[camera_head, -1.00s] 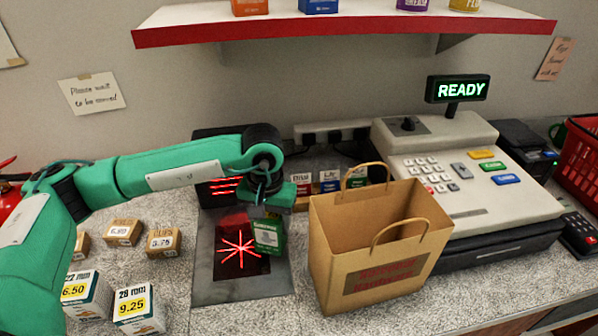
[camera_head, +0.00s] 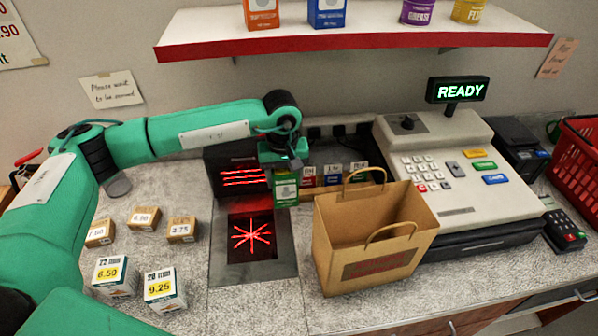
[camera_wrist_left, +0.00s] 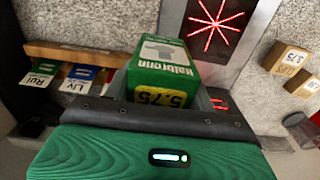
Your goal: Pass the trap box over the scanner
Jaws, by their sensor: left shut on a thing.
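The trap box (camera_head: 286,191) is green and white, and a printed price of 5.75 shows in the left wrist view (camera_wrist_left: 162,75). My left gripper (camera_head: 284,168) is shut on it and holds it in the air, with its fingers partly hidden. The scanner has a flat dark window with a red star (camera_head: 252,238) and an upright part with red lines (camera_head: 238,176). In the head view the box is right of the upright part and above the back right of the flat plate. The register display (camera_head: 459,90) reads READY. My right gripper is not in view.
A brown paper bag (camera_head: 375,245) stands close right of the scanner, before the cash register (camera_head: 465,180). Several small priced boxes (camera_head: 165,290) stand left of it. A rack of small coloured cards (camera_wrist_left: 72,75) sits behind. A red-edged shelf (camera_head: 350,43) hangs above.

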